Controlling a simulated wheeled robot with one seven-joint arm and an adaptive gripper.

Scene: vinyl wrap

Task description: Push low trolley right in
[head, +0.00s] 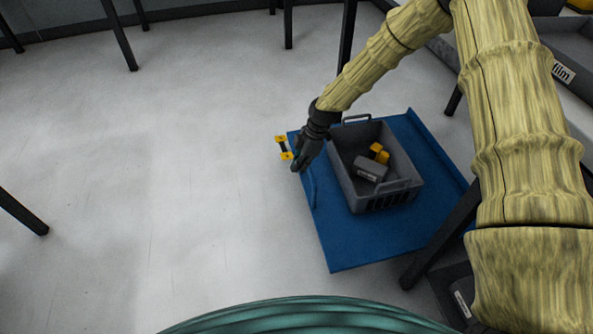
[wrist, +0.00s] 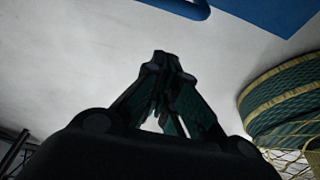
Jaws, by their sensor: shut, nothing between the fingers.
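The low trolley (head: 350,245) is a flat blue platform on the floor, seen in the head view right of centre. Its right part lies beside and partly behind dark table legs. A raised blue bar runs along its left edge. A grey crate (head: 409,184) stands on it with a grey block and a yellow item inside. My gripper (head: 297,168) is shut and empty at the trolley's left edge, by the bar; I cannot tell whether it touches. In the wrist view the closed fingers (wrist: 167,60) point at bare floor, with blue trolley parts (wrist: 265,12) at the top.
A small yellow-and-black item (head: 283,148) shows just left of my gripper. A dark table leg (head: 440,235) stands at the trolley's right side. Grey bins, one labelled "film" (head: 563,72), are at the upper right. The floor (head: 160,180) to the left is clear.

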